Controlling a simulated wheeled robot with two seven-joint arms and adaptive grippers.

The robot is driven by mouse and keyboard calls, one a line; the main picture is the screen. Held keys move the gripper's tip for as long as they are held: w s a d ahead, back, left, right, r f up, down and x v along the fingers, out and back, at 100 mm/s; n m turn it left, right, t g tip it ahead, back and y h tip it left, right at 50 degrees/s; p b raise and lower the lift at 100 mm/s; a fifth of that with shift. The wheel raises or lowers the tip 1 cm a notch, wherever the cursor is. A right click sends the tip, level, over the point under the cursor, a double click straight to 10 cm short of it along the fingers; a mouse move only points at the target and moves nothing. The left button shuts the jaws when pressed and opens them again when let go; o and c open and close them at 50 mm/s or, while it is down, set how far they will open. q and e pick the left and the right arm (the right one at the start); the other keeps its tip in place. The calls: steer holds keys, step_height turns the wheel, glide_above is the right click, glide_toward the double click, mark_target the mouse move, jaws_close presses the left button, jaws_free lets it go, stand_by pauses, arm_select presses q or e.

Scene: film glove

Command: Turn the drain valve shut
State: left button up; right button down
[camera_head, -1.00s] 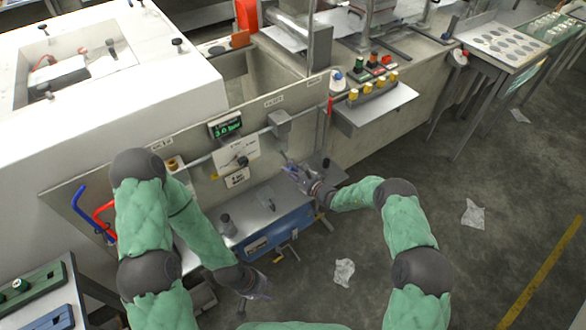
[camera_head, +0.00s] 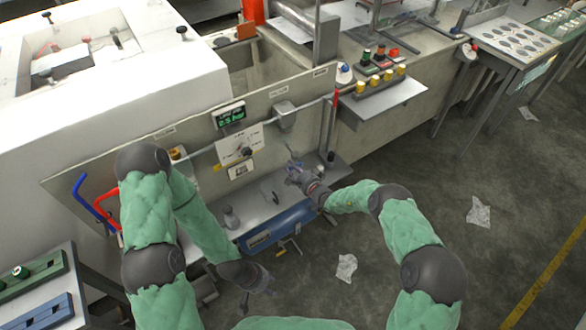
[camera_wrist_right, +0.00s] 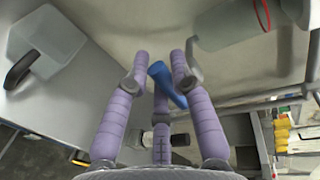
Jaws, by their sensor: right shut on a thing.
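A blue lever handle (camera_wrist_right: 167,82) shows between the purple fingers of my right gripper (camera_wrist_right: 162,75) in the right wrist view. The fingers are closed around it. In the head view, my right gripper (camera_head: 293,170) is in front of the lower right part of the upright panel (camera_head: 300,98), just above the grey shelf, and hides most of the handle. I cannot read a label that marks the handle as the drain valve. My left gripper (camera_head: 262,280) hangs low, below the shelf and away from the panel; its fingers are too small to judge.
A pressure display (camera_head: 229,115) and a dial plate (camera_head: 238,147) are on the panel. A clear container with a dark handle (camera_wrist_right: 22,68) stands near the right gripper. Paper scraps (camera_head: 346,267) lie on otherwise open floor.

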steer(key=shift+f+n, duration=0.15)
steer(key=shift+n, duration=0.15)
stand_by(0.4)
steer(key=c, duration=1.1)
jaws_free()
steer(key=shift+o, duration=0.2)
steer(key=v, duration=1.2)
steer(key=shift+s+a, duration=0.1)
steer(key=shift+a, duration=0.05)
